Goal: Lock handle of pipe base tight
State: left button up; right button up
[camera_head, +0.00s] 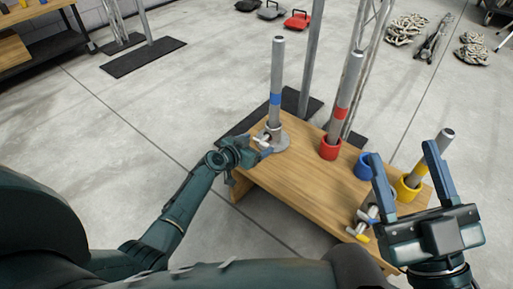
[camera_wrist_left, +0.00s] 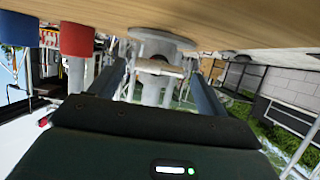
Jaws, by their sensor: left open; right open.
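The pipe base (camera_head: 280,142) is a grey round flange with a collar at the left end of the wooden table. A grey pipe (camera_head: 277,62) with a blue band stands upright in it. A small pale handle (camera_head: 264,150) sticks out from the collar's near side. My left gripper (camera_head: 247,152) is beside the base at the handle. In the left wrist view, the picture is upside down and the base (camera_wrist_left: 162,40) with its light handle (camera_wrist_left: 158,68) shows between the open fingers. Contact cannot be told. My right gripper (camera_head: 408,150) is open, raised and empty over the table's right end.
The wooden table (camera_head: 295,190) also bears a red holder (camera_head: 329,148) with a pipe, a blue holder (camera_head: 366,166) and a yellow holder (camera_head: 408,188) with a pipe. A metal clamp-like part (camera_head: 364,222) lies near the front edge. The table's middle is clear.

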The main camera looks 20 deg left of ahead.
pick_arm(q)
jog(key=shift+w+d+f, duration=0.1)
jog(key=shift+w+d, duration=0.05)
jog(key=shift+w, duration=0.2)
jog(key=shift+c, duration=0.3)
jog(key=c, duration=0.9)
jog(key=shift+f, duration=0.1)
